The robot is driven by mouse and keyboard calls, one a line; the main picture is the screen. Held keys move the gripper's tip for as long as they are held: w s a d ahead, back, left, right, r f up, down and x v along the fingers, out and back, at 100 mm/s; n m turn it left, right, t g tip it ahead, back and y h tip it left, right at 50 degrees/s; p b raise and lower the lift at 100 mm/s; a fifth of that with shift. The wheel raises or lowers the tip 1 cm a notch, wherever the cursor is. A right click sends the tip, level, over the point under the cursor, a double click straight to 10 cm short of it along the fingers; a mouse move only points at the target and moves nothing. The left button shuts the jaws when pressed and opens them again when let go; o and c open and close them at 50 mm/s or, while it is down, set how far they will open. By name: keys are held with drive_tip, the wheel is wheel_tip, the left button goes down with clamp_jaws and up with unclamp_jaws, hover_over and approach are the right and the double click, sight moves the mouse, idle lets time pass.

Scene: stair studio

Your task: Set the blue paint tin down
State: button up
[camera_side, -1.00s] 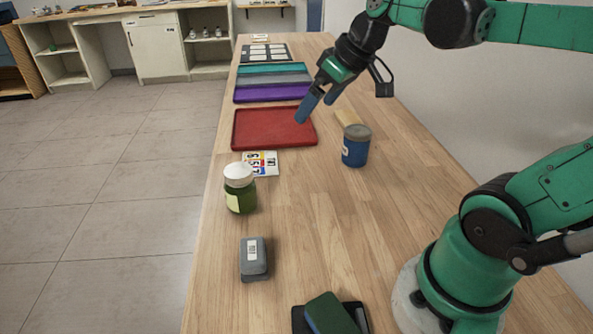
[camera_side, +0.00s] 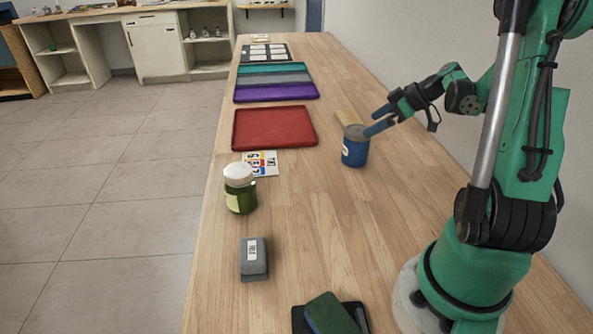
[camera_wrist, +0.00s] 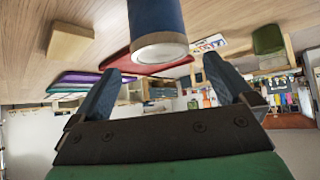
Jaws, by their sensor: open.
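The blue paint tin (camera_side: 354,152) stands upright on the wooden table, right of the red tray. In the wrist view the tin (camera_wrist: 155,18) is beyond the fingertips and between their lines, with its pale round end toward my gripper. My gripper (camera_side: 379,120) is at the tin's right side, near its top, with its blue fingers apart. In the wrist view my gripper (camera_wrist: 160,72) is open with nothing between the fingers. Whether a finger touches the tin I cannot tell.
A red tray (camera_side: 272,127) lies left of the tin, with purple, grey and teal trays behind it. A wooden block (camera_side: 347,117) lies just behind the tin. A green jar (camera_side: 240,192) and a grey labelled case (camera_side: 254,260) stand nearer. The table in front of the tin is clear.

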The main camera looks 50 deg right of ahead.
sight(357, 141)
wheel_tip(357, 141, down, 2)
drive_tip(key=shift+f, duration=0.2)
drive_tip(key=shift+x, duration=2.85)
clamp_jaws()
drive_tip(key=shift+r, duration=0.1)
